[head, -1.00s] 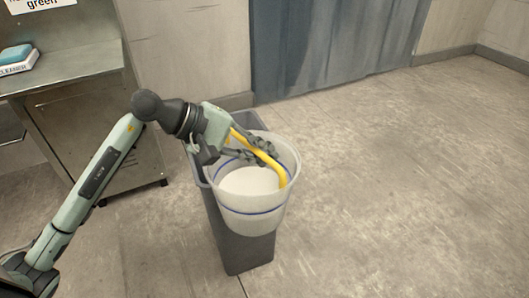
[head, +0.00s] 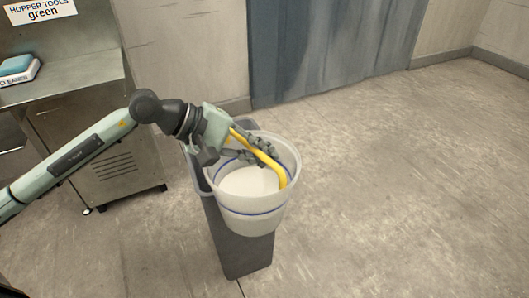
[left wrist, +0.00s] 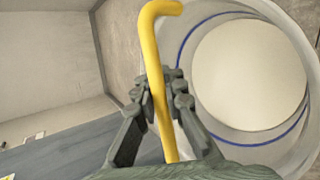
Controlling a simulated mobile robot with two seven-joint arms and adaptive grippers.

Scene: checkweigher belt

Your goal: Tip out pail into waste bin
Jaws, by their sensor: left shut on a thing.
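The pail (head: 254,222) is translucent white with a blue line around it and a yellow handle (head: 281,176). In the head view it hangs over the top of the tall grey waste bin (head: 238,256), nearly upright with its mouth towards me. Its inside shows a pale round surface; I cannot tell if that is contents or the bottom. My left gripper (head: 252,154) is shut on the yellow handle, which also runs between its fingers in the left wrist view (left wrist: 157,85). The pail hides much of the bin's opening. My right gripper is not in view.
A metal cabinet (head: 120,172) with a shelf stands at the left, holding a blue sponge and a box marked cleaner. A blue-grey curtain (head: 330,45) hangs behind. The floor (head: 410,190) to the right is clear.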

